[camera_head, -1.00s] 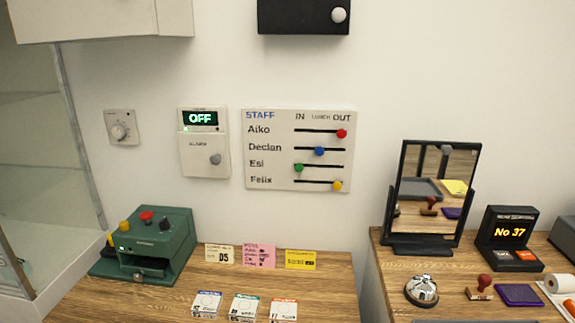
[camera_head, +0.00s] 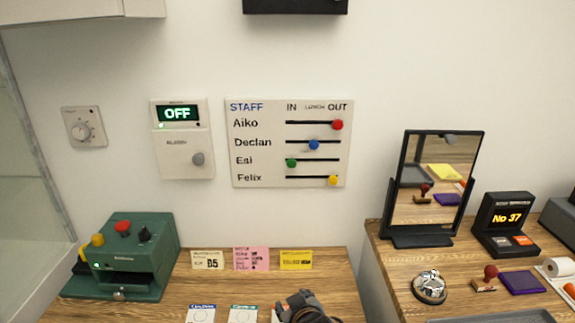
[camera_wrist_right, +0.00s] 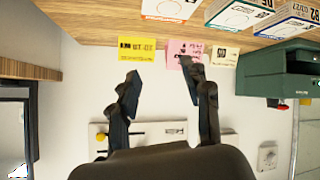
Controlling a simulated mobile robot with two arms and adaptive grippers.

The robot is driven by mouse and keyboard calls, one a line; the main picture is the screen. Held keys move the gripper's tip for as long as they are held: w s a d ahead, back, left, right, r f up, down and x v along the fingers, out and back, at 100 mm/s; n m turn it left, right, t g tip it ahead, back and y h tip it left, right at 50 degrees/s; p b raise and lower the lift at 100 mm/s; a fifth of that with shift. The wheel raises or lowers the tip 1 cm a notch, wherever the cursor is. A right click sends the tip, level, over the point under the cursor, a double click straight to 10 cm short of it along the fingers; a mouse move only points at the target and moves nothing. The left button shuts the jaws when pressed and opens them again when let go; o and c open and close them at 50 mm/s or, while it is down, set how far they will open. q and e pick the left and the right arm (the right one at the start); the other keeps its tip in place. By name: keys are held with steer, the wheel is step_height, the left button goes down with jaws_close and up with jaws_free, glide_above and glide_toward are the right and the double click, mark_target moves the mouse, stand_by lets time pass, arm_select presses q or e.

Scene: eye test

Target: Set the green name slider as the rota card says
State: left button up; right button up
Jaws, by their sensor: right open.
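The white staff board (camera_head: 240,182) hangs on the wall. Its green slider (camera_head: 291,162), in the Esi row, stands at the left end under IN. The red slider (camera_head: 337,124) and yellow slider (camera_head: 333,180) stand under OUT, and the blue slider (camera_head: 313,144) under LUNCH. A pink card (camera_head: 251,259) with several lines stands between a cream card (camera_head: 207,260) and a yellow card (camera_head: 296,260); I cannot tell which is the rota card. My right gripper (camera_wrist_right: 160,72) is open and empty; the wrist view is upside down, with the board partly hidden behind it.
A green machine (camera_head: 125,262) stands left on the wooden desk. An alarm box (camera_head: 182,142) and dial (camera_head: 83,127) are left of the board. Small boxes (camera_head: 243,314) lie at the front. A mirror (camera_head: 412,240) and bell (camera_head: 429,287) stand right. The wall before the board is clear.

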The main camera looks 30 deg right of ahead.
mark_target(292, 164)
steer(key=w+d+r+m+t+h, duration=0.1)
steer(key=w+d+r+t+h, duration=0.1)
steer(key=w+r, duration=0.35)
steer(key=w+d+r+m+t+h, duration=0.1)
steer(key=w+d+r+h, duration=0.15)
steer(key=r, duration=0.55)
steer(key=w+d+r+m+t+h, duration=0.1)
steer(key=w+d+r+t+h, duration=0.2)
steer(key=r, duration=0.4)
steer(key=shift+g+y, duration=0.4)
steer(key=shift+y, duration=0.35)
steer(key=p+x, duration=0.1)
steer(key=x, duration=0.7)
steer(key=p+x, duration=0.1)
steer(key=x, duration=0.3)
steer(key=shift+w+a+r+p, duration=0.2)
steer(key=shift+r+p, duration=0.1)
steer(key=shift+r, duration=0.05)
steer(key=shift+x, duration=0.8)
steer(key=shift+f, duration=0.1)
jaws_close()
